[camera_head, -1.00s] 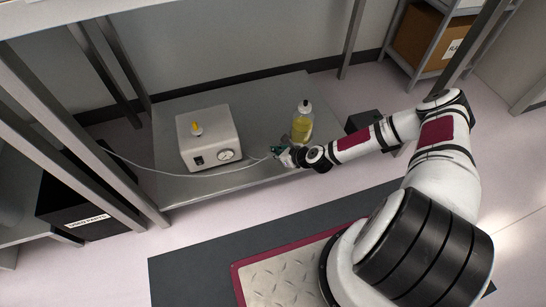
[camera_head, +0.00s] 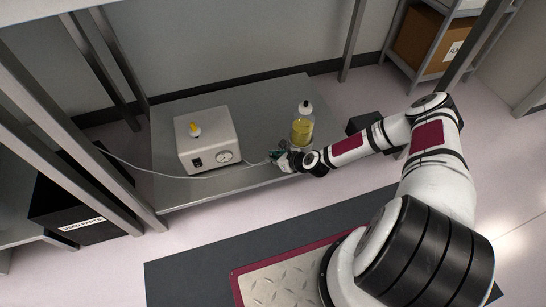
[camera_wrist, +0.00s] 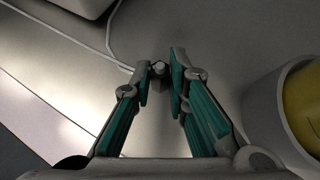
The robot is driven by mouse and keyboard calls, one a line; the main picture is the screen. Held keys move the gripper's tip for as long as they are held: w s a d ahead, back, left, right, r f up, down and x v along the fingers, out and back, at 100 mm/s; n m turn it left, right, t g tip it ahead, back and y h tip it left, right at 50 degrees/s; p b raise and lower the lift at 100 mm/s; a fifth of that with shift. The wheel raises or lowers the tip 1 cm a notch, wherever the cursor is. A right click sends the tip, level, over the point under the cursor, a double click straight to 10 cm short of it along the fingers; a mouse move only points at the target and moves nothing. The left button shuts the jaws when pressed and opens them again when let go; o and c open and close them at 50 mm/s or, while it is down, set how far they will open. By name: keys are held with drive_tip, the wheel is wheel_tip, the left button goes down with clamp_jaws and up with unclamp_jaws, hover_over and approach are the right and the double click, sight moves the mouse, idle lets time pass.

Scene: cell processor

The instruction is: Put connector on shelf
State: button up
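The connector (camera_wrist: 158,70) is a small light-grey piece with a darker body, seen between my fingertips in the wrist view. A thin white cable (camera_head: 196,175) leads to it from the left. My gripper (camera_head: 275,157) has teal finger pads and is low over the front edge of the metal shelf (camera_head: 190,195). In the wrist view my gripper (camera_wrist: 160,72) has its fingertips close together on both sides of the connector. The connector's lower end and its contact with the shelf are hard to make out.
A cream box (camera_head: 207,137) with a gauge and yellow knob stands left on the shelf. A bottle of yellow liquid (camera_head: 302,126) stands close to the right of my gripper. Shelf posts (camera_head: 355,35) rise behind. A black bin (camera_head: 80,212) is at the left.

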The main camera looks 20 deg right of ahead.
drive_tip(key=shift+o, duration=0.7)
drive_tip(key=shift+r, duration=0.15)
drive_tip(key=p+v, duration=0.4)
drive_tip(key=v, duration=0.8)
